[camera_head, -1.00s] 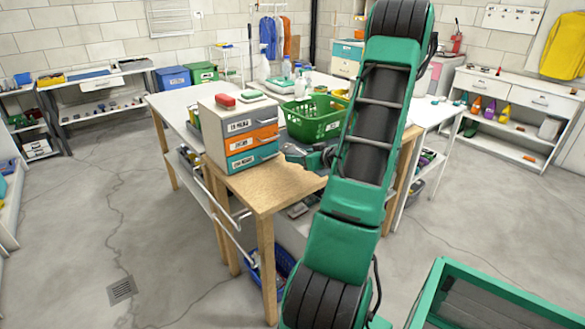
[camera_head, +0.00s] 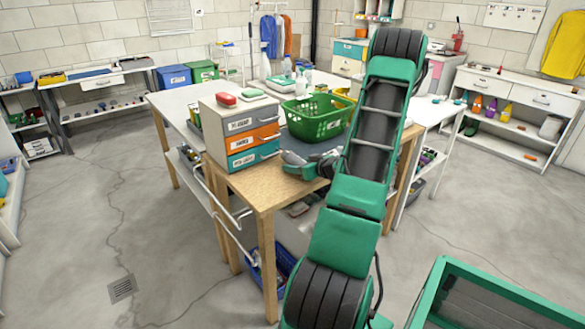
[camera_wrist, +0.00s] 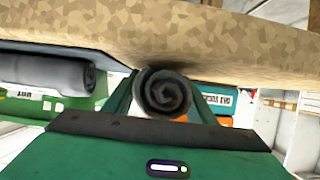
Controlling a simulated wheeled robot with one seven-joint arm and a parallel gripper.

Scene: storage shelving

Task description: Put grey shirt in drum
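In the wrist view a dark grey cloth roll (camera_wrist: 165,92), seen end-on as a spiral, sits between the two fingers of my gripper (camera_wrist: 160,82). The fingers are apart with the roll filling the gap; whether they press on it is unclear. A second grey roll (camera_wrist: 45,72) lies to the left, outside the fingers. I cannot tell whether either is the shirt. In the head view my gripper (camera_head: 308,165) is low over the wooden table's near part, right of the drawer unit. No drum is clearly visible.
The wooden table (camera_head: 262,192) carries a drawer unit (camera_head: 240,132) and a green basket (camera_head: 318,118). Its tan top (camera_wrist: 150,35) fills the top of the wrist view, close to the fingers. Blue and green bins (camera_head: 175,78) stand at the back. Floor left is clear.

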